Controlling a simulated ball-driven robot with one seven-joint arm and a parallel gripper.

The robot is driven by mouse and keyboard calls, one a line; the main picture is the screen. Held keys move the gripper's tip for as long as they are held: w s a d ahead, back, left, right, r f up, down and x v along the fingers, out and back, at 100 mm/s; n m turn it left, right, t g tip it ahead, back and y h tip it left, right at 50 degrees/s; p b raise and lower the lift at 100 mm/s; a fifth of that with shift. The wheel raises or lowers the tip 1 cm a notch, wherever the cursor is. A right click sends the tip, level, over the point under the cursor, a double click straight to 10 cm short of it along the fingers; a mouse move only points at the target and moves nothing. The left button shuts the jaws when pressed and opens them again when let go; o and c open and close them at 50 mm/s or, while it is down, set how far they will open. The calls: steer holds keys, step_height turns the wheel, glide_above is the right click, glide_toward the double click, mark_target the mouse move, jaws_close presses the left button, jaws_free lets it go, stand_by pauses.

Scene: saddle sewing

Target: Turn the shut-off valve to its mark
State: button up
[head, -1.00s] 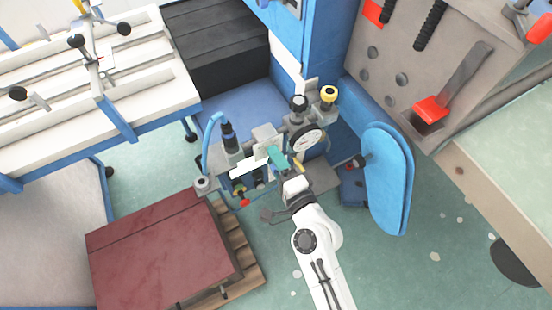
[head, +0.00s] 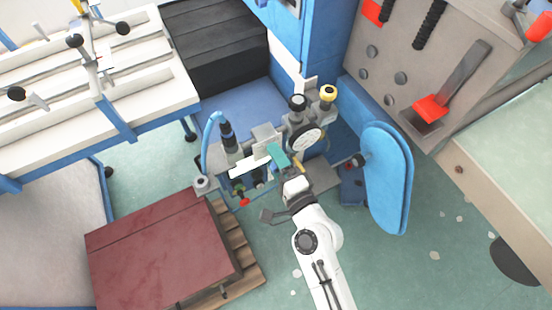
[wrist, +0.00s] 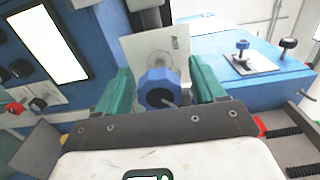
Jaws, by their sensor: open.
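The shut-off valve shows as a blue lobed knob (wrist: 158,88) in the middle of the wrist view, in front of a pale plate (wrist: 180,50) with small dark lettering. A thin light line shows low on the knob's face. I cannot make out the mark. My gripper (wrist: 160,92) is open, with one green finger on each side of the knob and visible gaps between. I cannot tell how deep the fingers reach along it. In the head view my gripper (head: 289,161) is at the machine's front, and the knob cannot be made out there.
A round dial gauge (head: 306,139) and a yellow-topped knob (head: 328,93) stand close behind my gripper. A blue padded panel (head: 388,180) is at the right. A dark red block (head: 160,250) on a pallet lies at lower left. Green floor is open around my arm.

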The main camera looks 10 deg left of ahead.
steer(key=b+v, duration=0.3)
steer(key=v, duration=0.7)
steer(key=shift+s+d, duration=0.25)
steer(key=shift+f, duration=0.1)
steer(key=s+d+f+n+g+h, duration=0.3)
steer(key=s+d, duration=0.3)
steer(key=d, duration=0.2)
steer(key=s+d+f+n+g+h, duration=0.3)
steer(key=s+d+g, duration=0.3)
steer(key=d, duration=0.2)
steer(key=s+d+f+n+g+h, duration=0.3)
steer(key=s+d+n+g+h, duration=0.1)
steer(key=d, duration=0.5)
steer(key=shift+s+n+g, duration=0.5)
steer(key=shift+s, duration=0.6)
